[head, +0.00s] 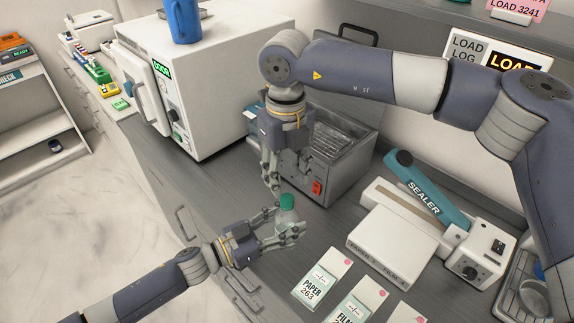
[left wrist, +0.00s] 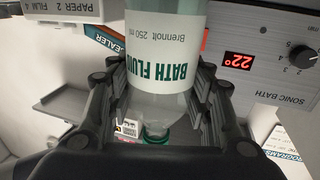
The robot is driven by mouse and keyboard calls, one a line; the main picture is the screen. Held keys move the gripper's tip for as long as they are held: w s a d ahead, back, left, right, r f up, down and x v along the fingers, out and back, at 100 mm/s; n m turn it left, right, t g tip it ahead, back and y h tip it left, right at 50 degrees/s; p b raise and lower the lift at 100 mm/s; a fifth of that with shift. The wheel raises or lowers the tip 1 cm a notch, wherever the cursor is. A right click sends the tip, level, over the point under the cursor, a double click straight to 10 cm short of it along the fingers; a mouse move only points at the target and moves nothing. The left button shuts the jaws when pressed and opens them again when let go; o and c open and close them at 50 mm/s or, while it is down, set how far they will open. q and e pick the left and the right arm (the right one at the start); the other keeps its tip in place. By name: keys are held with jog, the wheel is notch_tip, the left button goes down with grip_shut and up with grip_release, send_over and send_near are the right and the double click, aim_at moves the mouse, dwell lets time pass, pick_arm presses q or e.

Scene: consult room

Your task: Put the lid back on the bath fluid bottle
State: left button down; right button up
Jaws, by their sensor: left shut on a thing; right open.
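The bath fluid bottle (head: 285,219) is clear with a white label and stands upright between the fingers of my left gripper (head: 289,232), which is shut on it. The bottle fills the middle of the left wrist view (left wrist: 158,50), where its label reads upside down. A green lid (head: 287,201) is at the bottle's top; green also shows at the neck in the left wrist view (left wrist: 155,136). I cannot tell whether the lid is fully seated. My right gripper (head: 271,183) is open, pointing down just above and left of the lid, apart from it.
The sonic bath (head: 335,165) stands behind the bottle, its display reading 22° (left wrist: 238,61). The sealer (head: 420,185) is to the right. Paper and film packets (head: 320,278) lie at the front. A white oven-like unit (head: 205,85) with a blue mug (head: 183,20) is at the back left.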

jog(key=n, duration=0.5)
jog(key=shift+r+n, duration=0.15)
jog(key=shift+n, duration=0.25)
jog(key=n, duration=0.3)
jog(key=shift+r+n, duration=0.1)
jog(key=shift+n, duration=0.2)
jog(key=n, duration=0.3)
jog(key=shift+r+n, duration=0.1)
jog(key=shift+n, duration=0.2)
jog(key=n, duration=0.3)
jog(key=shift+r+n, duration=0.1)
jog(key=shift+n, duration=0.3)
jog(key=n, duration=0.5)
jog(key=shift+r, duration=0.15)
jog(key=n, duration=0.4)
jog(key=shift+r, duration=0.1)
jog(key=n, duration=0.3)
jog(key=shift+n, duration=0.3)
jog(key=n, duration=0.4)
jog(key=shift+r+n, duration=0.2)
jog(key=shift+n, duration=0.2)
